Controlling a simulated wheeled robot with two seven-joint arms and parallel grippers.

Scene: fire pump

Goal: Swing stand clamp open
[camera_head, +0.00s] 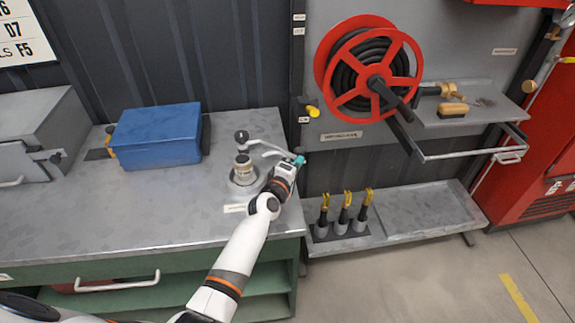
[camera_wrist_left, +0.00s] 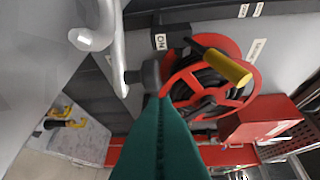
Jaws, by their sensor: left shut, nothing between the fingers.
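The stand clamp (camera_head: 268,146) shows as a silver arm over a small metal stand (camera_head: 243,174) at the right end of the workbench. A black round knob (camera_head: 241,136) sits at its far left end. My left gripper (camera_head: 298,160) is shut, with its teal fingertips beside the clamp arm's right end. In the left wrist view the teal fingers (camera_wrist_left: 160,140) point at a dark knob (camera_wrist_left: 151,76) on a silver bar (camera_wrist_left: 119,50). The fingertips overlap the knob in the picture; I cannot tell whether they touch. My right gripper is not in view.
A blue box (camera_head: 156,136) and a grey metal case (camera_head: 38,135) stand on the workbench (camera_head: 130,215). A red hose reel (camera_head: 370,70) hangs on the wall to the right. Several yellow-topped tools (camera_head: 345,210) stand on a low shelf.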

